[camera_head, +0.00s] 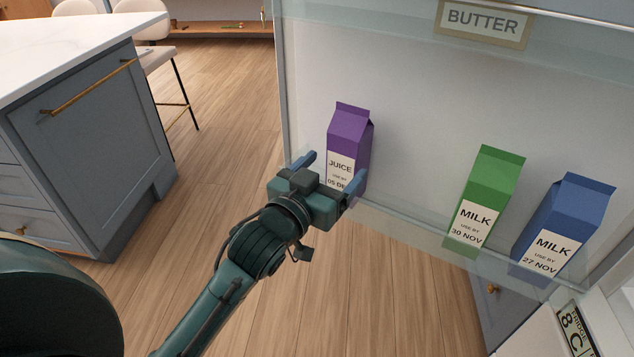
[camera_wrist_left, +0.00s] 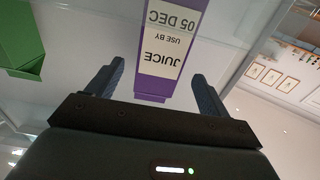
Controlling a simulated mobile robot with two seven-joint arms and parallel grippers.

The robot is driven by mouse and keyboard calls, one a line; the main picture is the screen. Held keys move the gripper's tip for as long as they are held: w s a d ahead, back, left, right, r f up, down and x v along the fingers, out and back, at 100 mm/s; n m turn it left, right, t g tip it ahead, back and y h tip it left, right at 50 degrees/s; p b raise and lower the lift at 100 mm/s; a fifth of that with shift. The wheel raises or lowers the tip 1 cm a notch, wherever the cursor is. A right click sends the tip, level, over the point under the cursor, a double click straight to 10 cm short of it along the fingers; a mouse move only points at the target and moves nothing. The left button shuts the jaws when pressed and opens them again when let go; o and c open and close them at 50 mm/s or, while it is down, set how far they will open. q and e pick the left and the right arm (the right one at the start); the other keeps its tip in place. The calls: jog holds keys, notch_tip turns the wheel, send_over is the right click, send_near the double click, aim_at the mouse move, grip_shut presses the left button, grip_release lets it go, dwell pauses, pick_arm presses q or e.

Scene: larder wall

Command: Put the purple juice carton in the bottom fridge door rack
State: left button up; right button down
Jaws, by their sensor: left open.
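The purple juice carton (camera_head: 350,135) stands upright in the fridge door rack (camera_head: 400,215), at its left end. Its label reads JUICE, use by 05 DEC. My left gripper (camera_head: 330,178) is open in front of the carton, with a finger to each side. In the left wrist view the carton (camera_wrist_left: 168,50) shows upside down between the spread fingers (camera_wrist_left: 155,82). A gap seems to show on both sides, and I see no grip on it. My right gripper is not in view.
A green milk carton (camera_head: 484,200) and a blue milk carton (camera_head: 564,225) stand further right in the same rack. A BUTTER label (camera_head: 484,22) is on the door above. A blue-grey kitchen island (camera_head: 90,140) stands at left, with clear wooden floor (camera_head: 225,110) between.

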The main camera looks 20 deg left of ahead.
pick_arm(q)
jog(key=s+d+f+g, duration=0.1)
jog(key=s+f+g, duration=0.1)
jog(key=s+f, duration=0.5)
jog(key=s+d+f+g+h, duration=0.1)
jog(key=s+d+f+g, duration=0.1)
jog(key=s+f, duration=0.6)
jog(key=s, duration=0.4)
jog(key=shift+f+h, duration=0.25)
jog(key=shift+h, duration=0.05)
